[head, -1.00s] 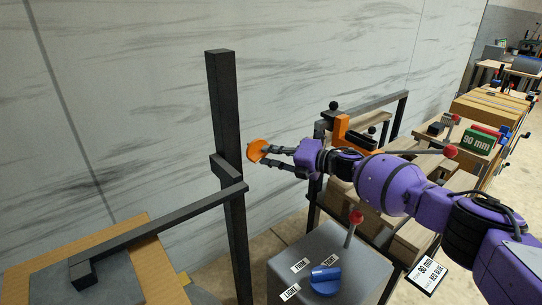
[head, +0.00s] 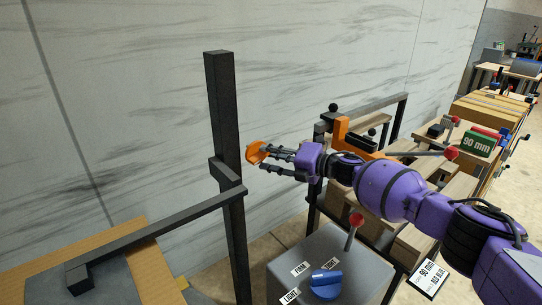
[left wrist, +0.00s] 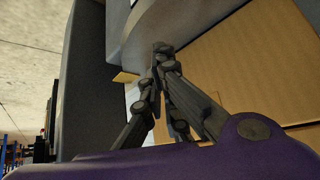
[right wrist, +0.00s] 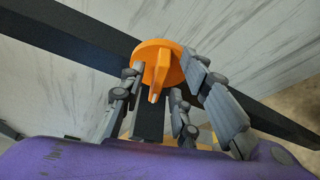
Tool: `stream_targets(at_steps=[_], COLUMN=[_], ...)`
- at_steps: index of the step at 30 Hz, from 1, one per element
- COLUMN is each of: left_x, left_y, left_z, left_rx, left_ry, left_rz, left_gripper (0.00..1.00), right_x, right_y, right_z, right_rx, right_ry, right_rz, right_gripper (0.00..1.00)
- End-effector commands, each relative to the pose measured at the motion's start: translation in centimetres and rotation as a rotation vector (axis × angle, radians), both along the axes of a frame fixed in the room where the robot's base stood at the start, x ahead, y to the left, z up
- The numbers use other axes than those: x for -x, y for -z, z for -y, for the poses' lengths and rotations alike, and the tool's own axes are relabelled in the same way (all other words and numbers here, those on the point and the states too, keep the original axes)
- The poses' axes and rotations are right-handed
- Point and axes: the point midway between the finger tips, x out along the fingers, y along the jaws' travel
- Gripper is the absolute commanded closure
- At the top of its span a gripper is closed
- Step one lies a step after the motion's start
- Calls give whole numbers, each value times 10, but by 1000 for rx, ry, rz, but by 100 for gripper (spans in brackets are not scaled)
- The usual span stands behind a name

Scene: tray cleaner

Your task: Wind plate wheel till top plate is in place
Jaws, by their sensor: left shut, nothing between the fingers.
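An orange wheel (head: 256,152) with a raised grip sits on the tall black post (head: 223,110) and also shows in the right wrist view (right wrist: 163,60). My right gripper (head: 266,159) is open at the wheel. In the right wrist view its fingertips (right wrist: 163,78) lie on either side of the wheel's raised grip; I cannot tell whether they touch it. A black arm (head: 160,232) reaches left from the post and ends in a block (head: 79,278). I cannot make out which part is the top plate. My left gripper (left wrist: 160,50) is shut and empty, outside the head view.
A grey box (head: 335,255) with a blue knob (head: 326,284) and a red-tipped lever (head: 354,232) stands below my right arm. A wood-edged table (head: 35,282) is at the lower left. A wall stands behind.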

Motion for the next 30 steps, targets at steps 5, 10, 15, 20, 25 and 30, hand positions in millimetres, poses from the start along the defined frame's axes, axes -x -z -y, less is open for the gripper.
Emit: stream_targets(at_steps=[5,10,15,20,25,30], left_x=[1,1,1,0,0,0], left_y=[0,0,0,0,0,0], left_z=[0,0,0,0,0,0], left_rx=[0,0,1,1,1,0], left_ry=[-1,-1,-1,-1,-1,0], left_rz=[0,-1,-1,0,0,0], left_gripper=[100,100,100,100,100,100], right_x=[0,4,21,40,55,63], right_y=[0,-1,-4,-8,-11,-13], right_z=[0,10,36,65,88,99], right_rx=[1,1,1,2,0,0], right_ry=[0,3,2,2,2,0], right_rz=[1,1,0,0,0,0], right_gripper=[70,70,70,70,70,70])
